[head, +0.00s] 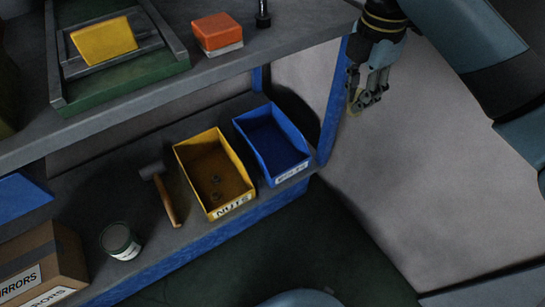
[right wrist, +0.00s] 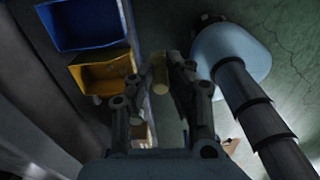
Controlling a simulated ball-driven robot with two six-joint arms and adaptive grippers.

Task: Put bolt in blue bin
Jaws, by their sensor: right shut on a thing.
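My right gripper (head: 368,98) hangs at the upper right of the head view, to the right of the shelving and apart from it. It is shut on a small dull-yellow cylindrical piece (right wrist: 160,74), which seems to be the bolt; only part of it shows between the fingers. The blue bin (head: 270,140) stands on the lower shelf, below and left of the gripper, and looks empty. Its front label is too blurred to read. The bin also shows at the upper left of the right wrist view (right wrist: 85,24). My left gripper is not in view.
A yellow bin (head: 207,165) labelled NUTS, holding small nuts, stands left of the blue bin. A hammer (head: 163,192), a can (head: 120,241) and a cardboard box (head: 42,262) lie further left. The upper shelf (head: 215,80) carries an orange-topped block (head: 217,32) and a dark upright piece (head: 263,14).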

